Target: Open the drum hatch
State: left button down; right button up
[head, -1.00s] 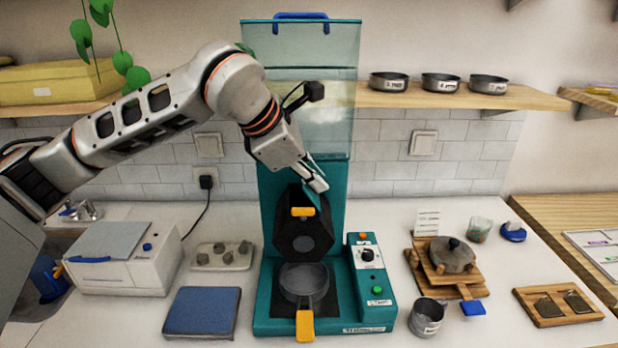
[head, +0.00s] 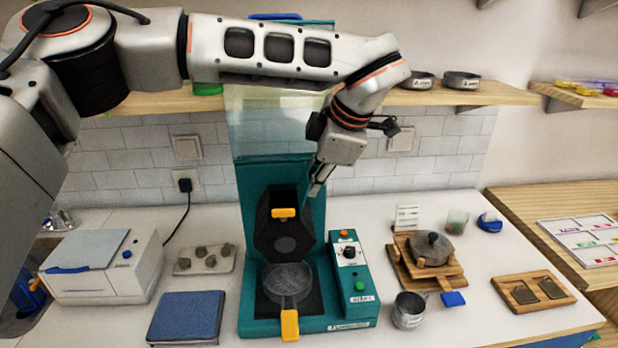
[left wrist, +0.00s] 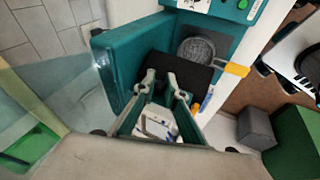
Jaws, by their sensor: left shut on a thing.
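The teal machine (head: 327,322) stands in mid-table with a black drum (head: 290,198). The drum's hatch (head: 286,243) is a dark hexagonal plate with a yellow handle (head: 284,213) at its top. My left gripper (head: 314,194) is just right of the handle, near the tower's right edge, apart from the handle. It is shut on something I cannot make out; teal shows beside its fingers. In the left wrist view the fingertips (left wrist: 160,80) are over the black drum (left wrist: 180,72). My right gripper is not in view.
A pan (head: 288,278) with a yellow handle sits below the hatch. The control box (head: 352,285) is to its right. A clear hopper (head: 270,125) and the wall shelf (head: 470,96) are above. A blue pad (head: 187,317) lies at front left, a metal cup (head: 409,310) at right.

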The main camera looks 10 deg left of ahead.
pick_arm(q)
jog(key=shift+d+f+y, duration=0.1)
jog(key=shift+d+y, duration=0.05)
jog(key=shift+y, duration=0.25)
dwell(0.3)
jog(key=c, duration=2.1)
grip_release()
jog(key=shift+f, duration=0.1)
jog(key=shift+w, duration=0.1)
jog(key=v, duration=0.7)
jog(key=shift+d+r, duration=0.2)
jog(key=shift+r, duration=0.05)
jog(key=shift+f, duration=0.1)
